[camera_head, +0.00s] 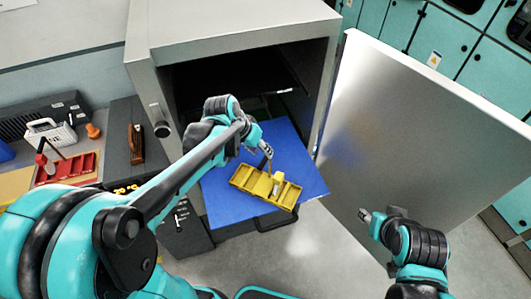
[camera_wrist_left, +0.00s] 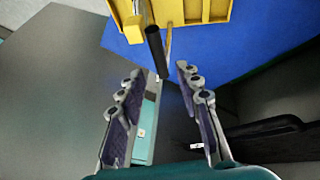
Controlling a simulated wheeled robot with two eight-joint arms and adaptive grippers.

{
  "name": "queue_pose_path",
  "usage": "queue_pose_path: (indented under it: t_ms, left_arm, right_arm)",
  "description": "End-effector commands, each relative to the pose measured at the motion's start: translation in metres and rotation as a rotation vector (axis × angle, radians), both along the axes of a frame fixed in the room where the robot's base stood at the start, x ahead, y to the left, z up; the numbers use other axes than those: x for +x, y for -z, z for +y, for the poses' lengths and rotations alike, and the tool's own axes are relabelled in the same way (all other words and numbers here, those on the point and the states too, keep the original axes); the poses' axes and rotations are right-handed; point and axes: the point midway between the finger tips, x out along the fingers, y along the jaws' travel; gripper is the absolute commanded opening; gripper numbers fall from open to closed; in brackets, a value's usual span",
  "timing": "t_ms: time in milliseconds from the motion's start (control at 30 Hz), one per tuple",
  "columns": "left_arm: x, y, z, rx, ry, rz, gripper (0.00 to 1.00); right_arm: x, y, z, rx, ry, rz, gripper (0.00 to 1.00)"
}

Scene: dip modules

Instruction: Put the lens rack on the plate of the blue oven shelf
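A yellow rack (camera_head: 265,187), which I take to be the lens rack, sits on the blue plate (camera_head: 308,178) of the pulled-out oven shelf, near its front edge. In the left wrist view the rack (camera_wrist_left: 190,10) shows at the top, with a dark upright handle (camera_wrist_left: 156,52) in front of it, over the blue plate (camera_wrist_left: 250,35). My left gripper (camera_head: 267,152) is just above and behind the rack. In the wrist view its fingers (camera_wrist_left: 158,80) are apart with nothing gripped; the handle stands just beyond the tips. My right gripper (camera_head: 366,215) hangs beside the open door, its fingers too small to judge.
The grey oven (camera_head: 240,40) stands behind the shelf, its door (camera_head: 420,140) swung open to the right. On the left bench are a red rack (camera_head: 70,168), a white basket-like item (camera_head: 50,135) and an orange knob-like piece (camera_head: 93,130). Floor shows between shelf and door.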

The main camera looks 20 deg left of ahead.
Motion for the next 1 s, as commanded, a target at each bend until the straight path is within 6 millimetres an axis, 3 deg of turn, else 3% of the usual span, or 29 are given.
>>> queue_pose_path:
  t_ms: [33, 200, 433, 800, 1000]
  left_arm:
    - [-0.004, -0.013, 0.004, 0.000, -0.002, 0.000, 0.34]
    - [-0.015, -0.040, 0.011, 0.000, -0.001, 0.001, 0.34]
    - [-0.028, -0.055, 0.013, 0.011, -0.011, -0.007, 0.34]
    - [-0.124, -0.055, 0.010, 0.139, -0.160, -0.157, 0.34]
    - [-0.150, -0.045, 0.014, 0.168, -0.206, -0.231, 0.34]
  right_arm:
    - [0.000, -0.005, 0.000, 0.000, 0.000, 0.000, 0.40]
    - [0.000, -0.011, 0.000, 0.000, 0.000, 0.000, 0.40]
    - [0.000, -0.013, 0.000, 0.000, 0.000, 0.000, 0.40]
    - [0.000, -0.012, 0.000, 0.000, 0.000, 0.000, 0.40]
    - [0.000, -0.012, 0.000, 0.000, 0.000, 0.000, 0.40]
